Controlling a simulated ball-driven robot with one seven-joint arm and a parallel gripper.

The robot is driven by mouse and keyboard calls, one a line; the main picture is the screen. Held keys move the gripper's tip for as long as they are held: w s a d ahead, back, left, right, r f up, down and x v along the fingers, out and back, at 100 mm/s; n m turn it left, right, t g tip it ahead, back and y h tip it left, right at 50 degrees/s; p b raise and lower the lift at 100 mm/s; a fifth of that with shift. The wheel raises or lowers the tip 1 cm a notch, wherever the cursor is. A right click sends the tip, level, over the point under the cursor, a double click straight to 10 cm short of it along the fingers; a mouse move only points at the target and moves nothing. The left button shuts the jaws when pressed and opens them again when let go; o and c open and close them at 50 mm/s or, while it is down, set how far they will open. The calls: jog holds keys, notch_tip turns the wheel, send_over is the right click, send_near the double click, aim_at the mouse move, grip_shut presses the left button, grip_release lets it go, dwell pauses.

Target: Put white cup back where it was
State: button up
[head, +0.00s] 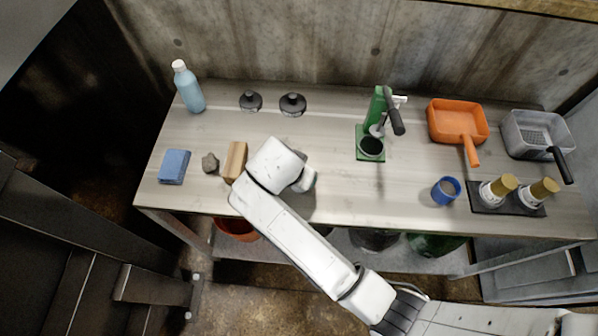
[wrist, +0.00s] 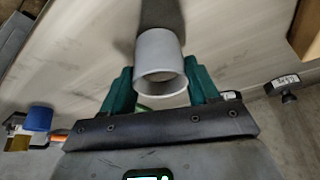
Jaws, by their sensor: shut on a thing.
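The white cup (wrist: 158,50) shows in the wrist view between the green fingers of my gripper (wrist: 160,82). The fingers press on its two sides and its open rim faces the camera. A dark shadow lies on the wooden bench behind it. I cannot tell whether the cup touches the bench. In the head view my arm reaches over the middle front of the bench (head: 335,195) and hides the cup and my fingers.
A green hand press (head: 377,108) stands to the right at the back. Right of it are an orange pan (head: 457,121), a blue cup (head: 446,190) and a grey tray (head: 537,134). A wooden block (head: 235,160), a stone (head: 210,163) and a blue sponge (head: 174,167) lie left of my arm.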

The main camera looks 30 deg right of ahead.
jog(key=shift+f, duration=0.1)
jog(key=o, duration=1.2)
jog(key=shift+p+v, duration=0.75)
jog(key=shift+v, duration=5.35)
